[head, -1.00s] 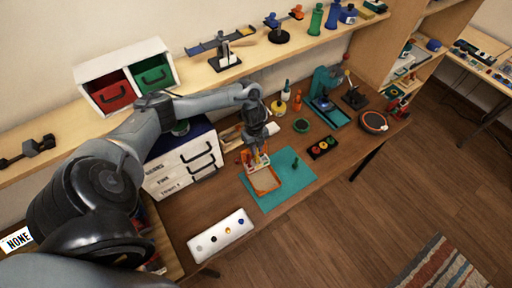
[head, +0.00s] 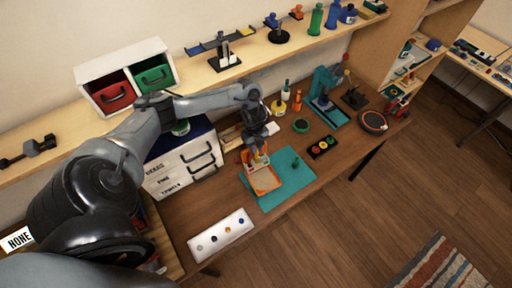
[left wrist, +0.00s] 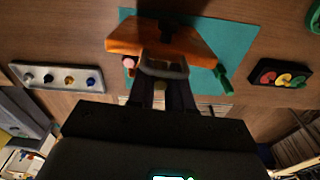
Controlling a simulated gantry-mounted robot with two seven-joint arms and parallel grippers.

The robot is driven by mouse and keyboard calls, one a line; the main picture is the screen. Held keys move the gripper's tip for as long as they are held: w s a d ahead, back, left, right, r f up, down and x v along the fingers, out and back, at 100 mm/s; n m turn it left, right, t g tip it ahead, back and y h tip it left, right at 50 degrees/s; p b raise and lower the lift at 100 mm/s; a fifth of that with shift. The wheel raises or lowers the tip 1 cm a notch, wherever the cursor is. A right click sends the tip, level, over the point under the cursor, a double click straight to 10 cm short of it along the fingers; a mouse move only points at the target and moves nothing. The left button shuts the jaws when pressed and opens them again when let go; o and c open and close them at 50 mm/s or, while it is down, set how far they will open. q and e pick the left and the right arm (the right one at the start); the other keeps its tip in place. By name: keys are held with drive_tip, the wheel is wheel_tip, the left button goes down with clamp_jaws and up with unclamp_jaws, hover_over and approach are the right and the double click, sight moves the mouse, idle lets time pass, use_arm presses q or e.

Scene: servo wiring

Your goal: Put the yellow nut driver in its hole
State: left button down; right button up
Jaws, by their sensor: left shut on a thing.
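My left gripper (head: 257,153) is shut at the far edge of an orange tray (head: 264,182) on the teal mat. In the left wrist view the tray (left wrist: 160,38) looks tilted, right at my fingertips (left wrist: 165,72). Small red, green and yellow parts show beside the fingers, too small to tell apart. A white block (head: 206,255) at the table's front left carries a row of knobs: white, black, yellow (head: 227,229) and blue. I cannot tell whether the yellow knob is the nut driver. The hole cannot be made out. My right gripper is not in view.
A small green post (head: 295,163) stands on the teal mat (head: 296,181), right of the tray. A black holder with coloured buttons (head: 322,148) is further right. White drawers (head: 172,178) stand at left. Bare wood lies between block and mat.

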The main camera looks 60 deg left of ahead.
use_arm(q)
drive_tip(key=shift+f+b, duration=0.35)
drive_tip(key=shift+f, duration=0.1)
idle(0.3)
drive_tip(key=shift+d+f+b, duration=0.1)
drive_tip(key=shift+f+b, duration=0.2)
drive_tip(key=shift+f, duration=0.2)
drive_tip(key=shift+c, duration=2.4)
unclamp_jaws()
drive_tip(key=shift+r, duration=0.1)
drive_tip(key=shift+r+p, duration=1.8)
drive_tip(key=shift+r, duration=0.05)
drive_tip(key=shift+a+r+p, duration=0.15)
drive_tip(key=shift+r+p, duration=0.55)
drive_tip(key=shift+r, duration=0.1)
drive_tip(key=shift+a+r+p, duration=0.15)
drive_tip(key=shift+r+p, duration=0.5)
drive_tip(key=shift+r, duration=0.1)
